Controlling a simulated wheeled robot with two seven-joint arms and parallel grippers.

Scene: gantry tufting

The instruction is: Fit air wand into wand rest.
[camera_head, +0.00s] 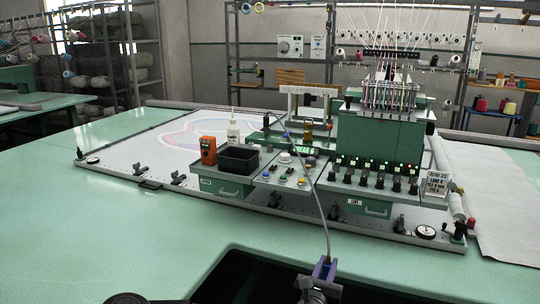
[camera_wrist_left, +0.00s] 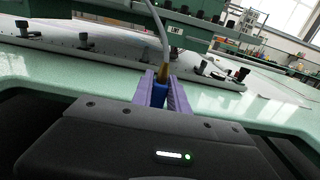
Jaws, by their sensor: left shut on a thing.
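My left gripper (camera_head: 325,266) has purple fingers and is at the bottom of the head view, in front of the machine and low over the table's front edge. It is shut on the air wand, whose blue body (camera_wrist_left: 159,94) and brass-coloured end (camera_wrist_left: 163,72) show between the fingers (camera_wrist_left: 161,92) in the left wrist view. A grey hose (camera_head: 322,215) rises from the wand and runs back over the control console. The wand's lower part is hidden. I cannot pick out the wand rest with certainty. My right gripper is not in view.
The green control console (camera_head: 290,172) carries knobs and buttons. A black bin (camera_head: 239,160), an orange meter (camera_head: 208,151) and a white bottle (camera_head: 233,130) stand left of it. A green machine head (camera_head: 380,132) stands right. The green table (camera_head: 130,245) is clear at front left.

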